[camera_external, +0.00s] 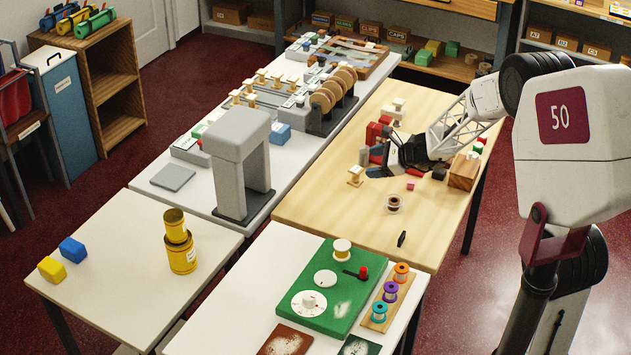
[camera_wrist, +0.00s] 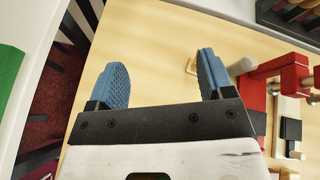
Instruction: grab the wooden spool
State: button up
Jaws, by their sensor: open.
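A small wooden spool (camera_external: 355,176) stands upright on the light wood table, just left of my gripper (camera_external: 376,168). In the wrist view my gripper (camera_wrist: 160,68) shows two blue pads spread apart, with only bare table between them. A small tan piece (camera_wrist: 190,66) peeks out beside the right pad and is mostly hidden; it may be the spool's base. My gripper is low over the table and holds nothing.
A red device (camera_external: 377,131) stands close behind my gripper and shows at right in the wrist view (camera_wrist: 285,75). A dark-rimmed spool (camera_external: 393,204), a pink cube (camera_external: 410,186) and a wooden block (camera_external: 463,172) are nearby. The table's front left is clear.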

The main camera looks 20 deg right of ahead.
aim_at(360, 170)
jog(key=w+d+f+m+t, duration=0.1)
jog(key=w+f+m, duration=0.1)
jog(key=w+f, duration=0.1)
jog(key=w+d+f+m+t+h, duration=0.1)
jog(key=w+f+m, duration=0.1)
jog(key=w+f, duration=0.1)
jog(key=w+d+f+m, duration=0.1)
jog(key=w+f+m, duration=0.1)
jog(key=f, duration=0.3)
jog(key=shift+w+d+m+t+h, duration=0.3)
jog(key=shift+w+d+m+t, duration=0.1)
jog(key=shift+w, duration=0.3)
jog(key=shift+w, duration=0.1)
jog(key=shift+x, duration=1.25)
jog(key=shift+a+f, duration=0.1)
jog(key=shift+x, duration=2.45)
jog(key=c, duration=1)
